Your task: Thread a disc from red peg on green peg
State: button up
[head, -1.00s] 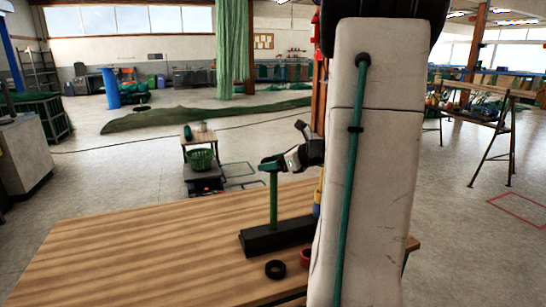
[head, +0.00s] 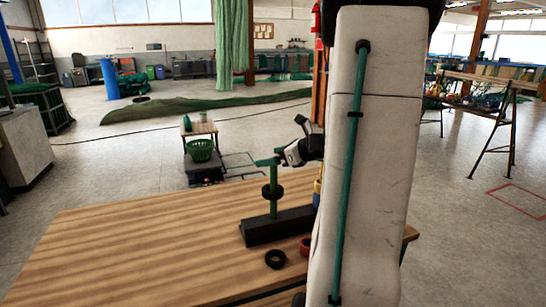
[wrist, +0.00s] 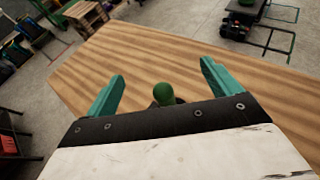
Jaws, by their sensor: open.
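The green peg (head: 273,206) stands upright on a long black base (head: 262,234) on the wooden table. A black disc (head: 272,192) is around the green peg, partway up its shaft, above the base. My gripper (head: 268,162) is at the top of the green peg, above the disc and apart from it. In the wrist view my gripper (wrist: 163,72) is open, its teal fingers on either side of the peg's round green tip. A dark part of the disc (wrist: 154,104) shows beside the tip. I cannot see the red peg; my arm covers that side.
A black disc (head: 275,259) and a red disc (head: 305,246) lie on the table (head: 140,255) in front of the base. A yellow and blue piece (head: 317,190) stands beside my arm, partly hidden. The table's left side is clear. A small cart with a green basket (head: 200,150) stands beyond.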

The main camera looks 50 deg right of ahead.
jog(key=v, duration=0.7)
jog(key=shift+s, duration=0.3)
jog(key=shift+d, duration=0.1)
dwell(0.3)
